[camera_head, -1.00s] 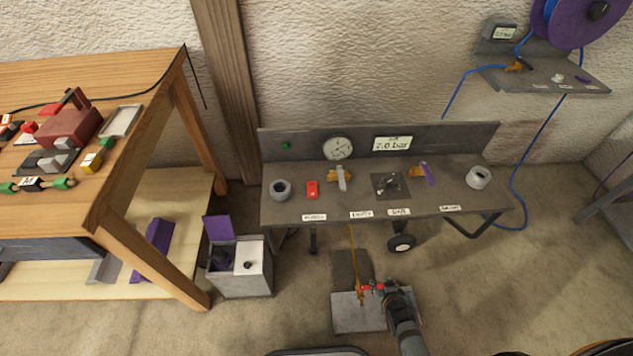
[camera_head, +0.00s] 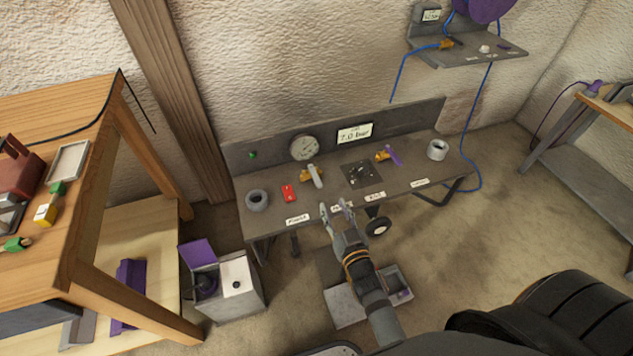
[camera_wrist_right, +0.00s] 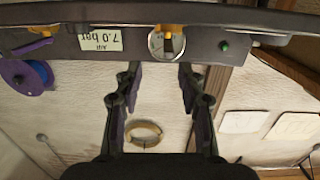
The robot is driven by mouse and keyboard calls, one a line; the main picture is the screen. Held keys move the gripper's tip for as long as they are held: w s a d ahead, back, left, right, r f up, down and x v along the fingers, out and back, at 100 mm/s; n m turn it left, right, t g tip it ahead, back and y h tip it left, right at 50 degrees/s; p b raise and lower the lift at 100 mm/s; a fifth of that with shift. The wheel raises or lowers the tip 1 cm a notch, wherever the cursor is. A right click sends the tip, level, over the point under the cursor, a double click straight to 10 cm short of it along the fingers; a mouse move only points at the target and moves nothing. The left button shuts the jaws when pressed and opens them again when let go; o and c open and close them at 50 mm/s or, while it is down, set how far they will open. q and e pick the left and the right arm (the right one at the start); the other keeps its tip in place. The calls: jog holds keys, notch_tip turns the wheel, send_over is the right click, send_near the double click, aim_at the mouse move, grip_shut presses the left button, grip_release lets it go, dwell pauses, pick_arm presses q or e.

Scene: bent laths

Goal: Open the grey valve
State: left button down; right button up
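The grey valve, with a grey lever (camera_head: 315,176) on a brass body (camera_head: 305,175), sits on the grey bench (camera_head: 408,180), in front of the gauge. In the right wrist view, upside down, a brass fitting (camera_wrist_right: 170,29) shows in front of the gauge at the top. My right gripper (camera_head: 336,207) is open and empty by the bench's front edge, below and apart from the lever. Its two spread fingers also show in the right wrist view (camera_wrist_right: 157,78), with nothing between them. My left gripper is not in view.
A round gauge (camera_head: 304,148) and a 7.0 bar display (camera_head: 355,133) are on the back panel. A red block (camera_head: 289,193) lies left of the grey valve. A purple-levered valve (camera_head: 388,155) stands to its right. A wooden table (camera_head: 95,150) stands at left.

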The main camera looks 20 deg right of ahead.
aim_at(320, 187)
jog(key=shift+t+y, duration=0.3)
jog(key=w, duration=0.3)
jog(key=w+a+b, duration=0.1)
jog(key=w, duration=0.5)
jog(key=shift+w+a+r, duration=0.2)
jog(key=shift+w, duration=0.15)
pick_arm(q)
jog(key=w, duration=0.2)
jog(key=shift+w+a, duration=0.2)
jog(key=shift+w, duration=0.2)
pick_arm(e)
jog(key=shift+w, duration=0.35)
grip_shut()
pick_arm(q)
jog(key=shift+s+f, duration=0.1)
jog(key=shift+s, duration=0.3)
